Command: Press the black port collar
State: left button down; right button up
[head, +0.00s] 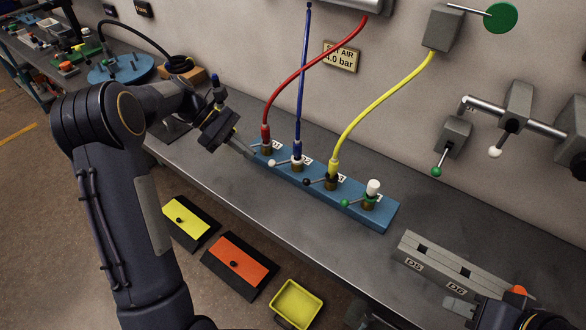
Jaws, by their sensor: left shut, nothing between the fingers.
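A blue port block (378,222) lies on the grey bench, with several brass-collared ports in a row.
A red hose (315,68) and a blue hose (302,80) rise from the first two ports. A white cap (373,187) tops the fourth port. A grey D5/D6 holder (440,262) stands right. Coloured bins, including a yellow tray (297,303), sit below the bench edge.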

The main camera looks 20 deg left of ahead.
pick_arm(q)
jog(key=shift+d, duration=0.1)
jog(key=p+x, duration=0.1)
jog(key=x, duration=0.9)
jog(key=shift+s, duration=0.1)
jog(key=shift+d+r+p, duration=0.15)
jog(key=shift+d+p, duration=0.15)
jog(key=shift+d, duration=0.3)
jog(key=shift+d+r+p, duration=0.2)
jog(key=shift+d+p, duration=0.1)
jog(key=shift+d, duration=0.95)
jog(key=shift+d, duration=0.1)
